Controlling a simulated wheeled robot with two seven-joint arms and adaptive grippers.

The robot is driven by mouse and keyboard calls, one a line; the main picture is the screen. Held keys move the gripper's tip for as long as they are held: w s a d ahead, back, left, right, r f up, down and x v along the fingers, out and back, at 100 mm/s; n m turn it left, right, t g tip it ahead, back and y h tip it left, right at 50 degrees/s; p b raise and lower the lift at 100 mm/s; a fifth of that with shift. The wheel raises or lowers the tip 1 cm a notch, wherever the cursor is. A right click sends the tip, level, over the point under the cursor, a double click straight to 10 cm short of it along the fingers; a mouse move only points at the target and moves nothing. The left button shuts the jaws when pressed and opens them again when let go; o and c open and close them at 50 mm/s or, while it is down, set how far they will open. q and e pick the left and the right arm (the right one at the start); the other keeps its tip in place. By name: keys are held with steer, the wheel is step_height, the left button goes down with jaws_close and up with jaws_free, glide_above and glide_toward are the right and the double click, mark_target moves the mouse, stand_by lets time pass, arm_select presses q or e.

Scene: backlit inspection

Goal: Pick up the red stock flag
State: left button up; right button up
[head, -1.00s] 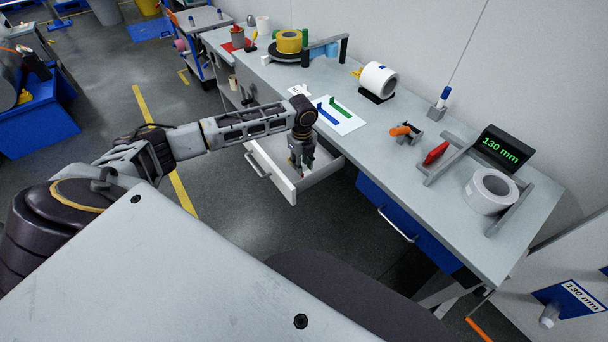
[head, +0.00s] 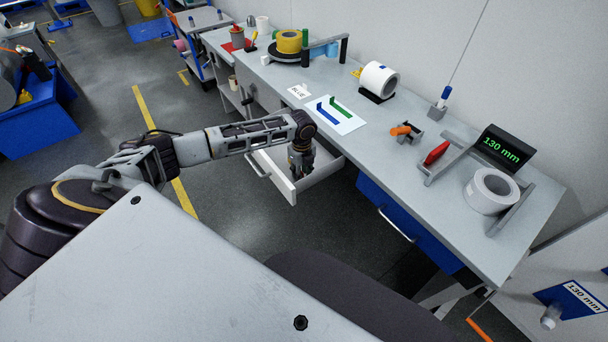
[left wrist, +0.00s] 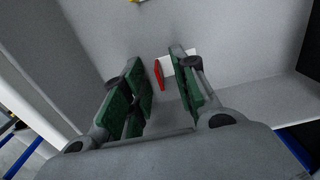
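The red stock flag (left wrist: 158,74) lies on the floor of the open drawer (head: 320,179), in the left wrist view. It is a small red strip beside a white piece (left wrist: 180,64), seen between my fingers. In the head view my arm hides it. My left gripper (left wrist: 156,64) is open, its green-padded fingers pointing down toward the flag with a gap on both sides. In the head view the left gripper (head: 301,172) reaches down inside the drawer. My right gripper is not in view.
Drawer walls surround the gripper closely. The grey bench (head: 345,80) above carries a sheet with blue and green strips (head: 334,114), a white roll (head: 378,80), a red object (head: 436,153), a tape roll (head: 490,191) and a 130 mm display (head: 500,148).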

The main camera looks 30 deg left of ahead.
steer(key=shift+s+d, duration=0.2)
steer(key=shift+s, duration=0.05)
arm_select(q)
jaws_close()
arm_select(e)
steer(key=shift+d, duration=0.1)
arm_select(q)
steer(key=shift+r, duration=0.15)
steer(key=shift+r, duration=0.55)
step_height(320, 180, up, 8)
steer(key=shift+f+p, duration=0.1)
steer(key=shift+p, duration=0.4)
steer(key=shift+r, duration=0.4)
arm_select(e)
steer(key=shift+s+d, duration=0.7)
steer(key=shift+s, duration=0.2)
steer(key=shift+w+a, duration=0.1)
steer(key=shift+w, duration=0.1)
